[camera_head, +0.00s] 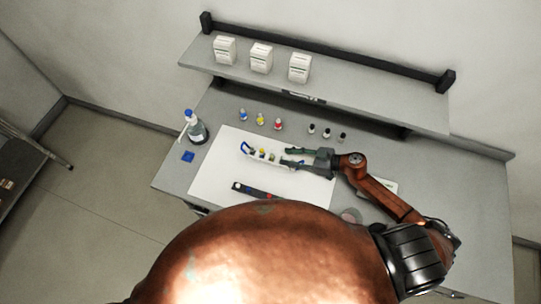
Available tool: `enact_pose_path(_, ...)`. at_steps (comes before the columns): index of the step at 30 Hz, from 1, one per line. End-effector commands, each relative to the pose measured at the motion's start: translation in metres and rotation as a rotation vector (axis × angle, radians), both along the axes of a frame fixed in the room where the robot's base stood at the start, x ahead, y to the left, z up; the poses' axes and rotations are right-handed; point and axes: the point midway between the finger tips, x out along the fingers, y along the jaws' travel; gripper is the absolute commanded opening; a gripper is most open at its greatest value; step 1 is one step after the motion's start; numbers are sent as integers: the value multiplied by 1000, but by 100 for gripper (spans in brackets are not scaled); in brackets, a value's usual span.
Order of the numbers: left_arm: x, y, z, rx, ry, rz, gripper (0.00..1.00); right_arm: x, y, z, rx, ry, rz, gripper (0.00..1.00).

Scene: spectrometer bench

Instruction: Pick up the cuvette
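A small rack (246,150) with a blue end stands on the white mat. It holds several tiny items, yellow and dark, which look like cuvettes (262,154); they are too small to tell apart. My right gripper (287,157) reaches in from the right, its fingers pointing left at the right end of the rack. Its two fingers are spread apart. I cannot make out anything held between them, and the arm and fingers hide part of the rack's right side. My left gripper is not in view.
A dark strip-shaped device (252,190) lies on the white mat (212,180). Small bottles with coloured labels (260,120) and dark-capped vials (327,133) stand behind it. A wash bottle (194,128) stands left. White boxes (261,58) sit on the raised shelf (340,87).

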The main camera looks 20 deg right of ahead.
Motion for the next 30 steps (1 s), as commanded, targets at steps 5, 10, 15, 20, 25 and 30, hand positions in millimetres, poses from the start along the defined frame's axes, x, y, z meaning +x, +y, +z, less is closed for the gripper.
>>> enact_pose_path(5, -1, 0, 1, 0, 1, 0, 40, 7, 11, -6, 2, -1, -1, 32)
enact_pose_path(10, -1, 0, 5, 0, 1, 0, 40, 16, 26, -10, 3, 0, -2, 32)
enact_pose_path(15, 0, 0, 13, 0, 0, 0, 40, 28, 47, -14, 4, 0, -2, 32)
enact_pose_path(20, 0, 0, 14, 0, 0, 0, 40, 37, 60, -23, 0, 0, -2, 32)
enact_pose_path(25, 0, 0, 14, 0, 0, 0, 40, 39, 63, -25, -2, 1, -2, 32)
enact_pose_path(30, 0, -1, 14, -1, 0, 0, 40, 38, 63, -25, -2, 1, -1, 28)
